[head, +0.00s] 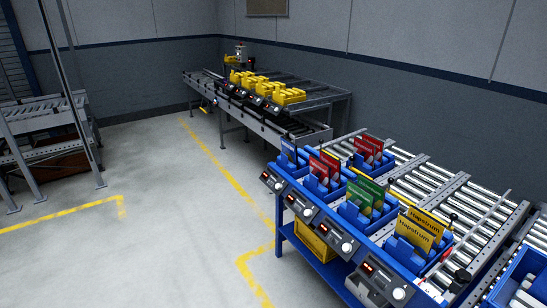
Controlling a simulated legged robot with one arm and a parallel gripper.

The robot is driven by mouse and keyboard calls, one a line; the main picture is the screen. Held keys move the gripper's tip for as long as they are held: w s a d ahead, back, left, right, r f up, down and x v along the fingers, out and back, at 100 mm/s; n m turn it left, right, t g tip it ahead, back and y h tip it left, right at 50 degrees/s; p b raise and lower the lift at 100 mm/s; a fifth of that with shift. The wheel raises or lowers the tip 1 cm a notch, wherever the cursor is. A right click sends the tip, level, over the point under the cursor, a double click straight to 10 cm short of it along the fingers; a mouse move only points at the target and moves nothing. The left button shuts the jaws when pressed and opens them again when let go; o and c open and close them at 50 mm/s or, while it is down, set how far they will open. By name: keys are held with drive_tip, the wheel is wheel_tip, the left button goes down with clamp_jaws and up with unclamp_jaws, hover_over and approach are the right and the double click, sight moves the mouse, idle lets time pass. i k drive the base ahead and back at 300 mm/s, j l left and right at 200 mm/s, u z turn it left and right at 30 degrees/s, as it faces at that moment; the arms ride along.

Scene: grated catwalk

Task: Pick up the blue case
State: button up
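Several blue things are in the head view, and I cannot tell which one is the blue case. A blue item (288,150) stands in the leftmost bin position of the near workstation. Blue bins with red, green and yellow boxes stand in a row to its right; the one with the yellow boxes has a blue body (409,255). A blue open crate (507,290) with something white inside is cut off at the bottom right corner. My gripper is not in view.
The roller conveyor (440,185) fills the right side, with small control boxes (327,236) along its front edge. A yellow crate (314,241) sits on the shelf below. Another conveyor with yellow bins (288,96) stands behind. The grey floor (140,240) at left is clear.

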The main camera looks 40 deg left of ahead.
sight(289, 148)
drive_tip(key=u, duration=1.5)
drive_tip(key=z, duration=1.85)
drive_tip(key=i+j+u, duration=0.4)
drive_tip(key=i+j, duration=0.2)
drive_tip(key=j, duration=0.45)
drive_tip(key=i+j+u, duration=0.35)
drive_tip(key=i+j, duration=0.35)
drive_tip(key=j, duration=0.15)
drive_tip(key=i+j+u, duration=0.4)
drive_tip(key=i+j, duration=0.25)
drive_tip(key=i, duration=0.15)
